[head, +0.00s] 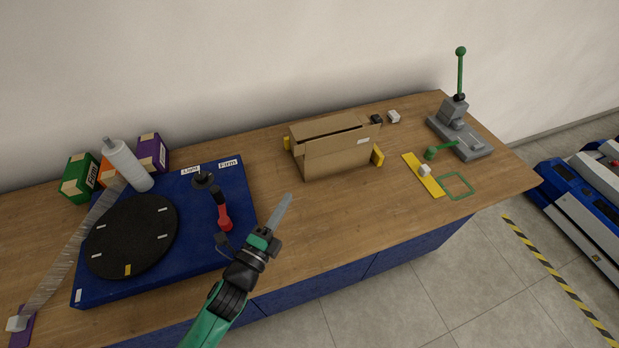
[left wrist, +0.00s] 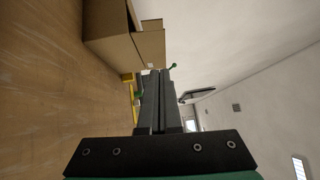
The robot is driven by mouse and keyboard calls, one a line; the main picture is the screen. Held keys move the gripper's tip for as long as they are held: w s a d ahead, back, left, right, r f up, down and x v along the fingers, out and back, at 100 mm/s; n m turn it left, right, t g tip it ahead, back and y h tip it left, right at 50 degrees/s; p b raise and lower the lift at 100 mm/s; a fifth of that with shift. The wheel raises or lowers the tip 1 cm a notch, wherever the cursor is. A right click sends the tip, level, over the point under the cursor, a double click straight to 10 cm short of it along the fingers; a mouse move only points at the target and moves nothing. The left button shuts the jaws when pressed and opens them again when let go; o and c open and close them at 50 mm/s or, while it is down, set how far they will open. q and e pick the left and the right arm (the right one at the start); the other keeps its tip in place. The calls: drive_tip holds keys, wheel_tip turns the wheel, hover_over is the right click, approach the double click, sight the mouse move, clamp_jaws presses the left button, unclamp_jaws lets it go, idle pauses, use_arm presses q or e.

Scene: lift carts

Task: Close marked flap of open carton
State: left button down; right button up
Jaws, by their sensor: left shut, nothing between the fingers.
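The brown cardboard carton (head: 338,163) stands on the wooden table near its middle, with a dark gap between its top flaps. A small white label (head: 363,141) marks the upper right of its front side. The carton also shows at the upper left of the left wrist view (left wrist: 108,48). My left gripper (head: 287,200) is in front of the carton and to its left, apart from it. Its grey fingers (left wrist: 160,95) are shut together and empty. My right gripper is in neither view.
Yellow blocks (head: 377,156) flank the carton. A blue board (head: 170,275) with a black disc (head: 132,236) fills the left. A grey lever press (head: 460,135) and a yellow strip (head: 423,178) are at the right. The table in front of the carton is clear.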

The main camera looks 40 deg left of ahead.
use_arm(q)
drive_tip(key=a+f, duration=0.1)
approach(301, 150)
drive_tip(key=w+d, duration=0.2)
drive_tip(key=w, duration=0.2)
drive_tip(key=shift+w+a+r, duration=0.1)
drive_tip(key=shift+w+a, duration=0.35)
drive_tip(key=shift+a, duration=0.35)
drive_tip(key=shift+w+a+r, duration=0.1)
drive_tip(key=shift+w+a, duration=0.35)
drive_tip(key=shift+a, duration=0.35)
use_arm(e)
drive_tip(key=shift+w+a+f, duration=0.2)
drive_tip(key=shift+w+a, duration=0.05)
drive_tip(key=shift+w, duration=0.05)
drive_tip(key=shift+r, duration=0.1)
use_arm(q)
drive_tip(key=shift+a+r+n+g+p, duration=0.15)
drive_tip(key=shift+n+g+p, duration=0.25)
drive_tip(key=shift+p, duration=0.05)
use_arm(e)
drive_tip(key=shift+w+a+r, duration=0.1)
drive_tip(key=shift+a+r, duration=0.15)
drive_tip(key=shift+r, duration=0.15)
